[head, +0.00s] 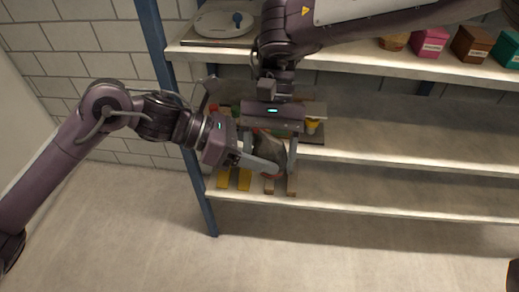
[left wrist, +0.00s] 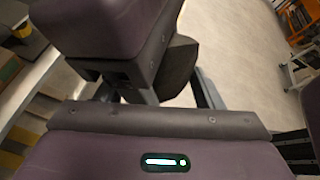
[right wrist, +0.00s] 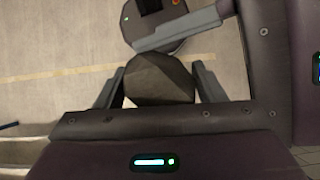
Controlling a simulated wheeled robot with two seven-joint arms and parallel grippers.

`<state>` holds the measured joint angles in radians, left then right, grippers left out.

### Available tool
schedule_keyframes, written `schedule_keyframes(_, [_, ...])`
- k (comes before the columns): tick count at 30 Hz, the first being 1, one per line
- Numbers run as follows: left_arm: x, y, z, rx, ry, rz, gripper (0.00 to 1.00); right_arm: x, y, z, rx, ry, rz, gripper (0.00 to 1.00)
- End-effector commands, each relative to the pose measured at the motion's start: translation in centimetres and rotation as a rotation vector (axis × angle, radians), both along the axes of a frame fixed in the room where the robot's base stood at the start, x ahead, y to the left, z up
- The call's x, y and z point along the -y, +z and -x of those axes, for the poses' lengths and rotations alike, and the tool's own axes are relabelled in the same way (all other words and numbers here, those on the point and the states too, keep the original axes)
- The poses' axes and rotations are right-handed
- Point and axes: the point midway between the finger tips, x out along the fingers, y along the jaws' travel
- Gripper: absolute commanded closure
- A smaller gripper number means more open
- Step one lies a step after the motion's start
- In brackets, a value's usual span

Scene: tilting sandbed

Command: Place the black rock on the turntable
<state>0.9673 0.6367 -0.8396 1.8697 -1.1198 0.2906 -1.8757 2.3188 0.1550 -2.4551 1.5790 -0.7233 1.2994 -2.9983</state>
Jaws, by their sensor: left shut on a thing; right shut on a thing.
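The black rock (head: 268,148) is a dark lump held in the air in front of the shelf rack. My right gripper (head: 277,158) comes down from above and is shut on it; the right wrist view shows the rock (right wrist: 160,80) between its two fingers. My left gripper (head: 262,157) reaches in from the left and is shut on the rock too, its fingers partly hidden. In the left wrist view, the dark rock (left wrist: 178,66) is largely covered by my right gripper. The turntable (head: 212,24), a pale round disc with a blue knob, is on the top shelf at the left.
The top shelf (head: 350,62) carries several small coloured boxes (head: 431,43) at the right. A blue rack post (head: 160,50) stands left of the grippers. Yellow blocks (head: 235,179) and other small items lie on the lower shelves behind my grippers. The lower shelves are bare at the right.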

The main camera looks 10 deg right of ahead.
Motion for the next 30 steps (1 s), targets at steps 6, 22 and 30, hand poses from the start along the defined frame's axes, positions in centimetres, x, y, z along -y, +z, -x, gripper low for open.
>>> schedule_keyframes(6, [0.0,0.2,-0.2,0.003,0.005,0.003,0.82,0.0,0.1,0.1,-0.002,0.002,-0.002,0.29])
schedule_keyframes(22, [0.1,0.2,0.0,0.004,-0.001,0.004,0.82,0.0,1.3,-0.1,0.003,0.000,-0.001,0.12])
schedule_keyframes(30, [0.1,0.1,0.0,0.000,-0.001,0.001,0.82,-0.2,6.3,-0.1,0.005,0.006,-0.004,0.12])
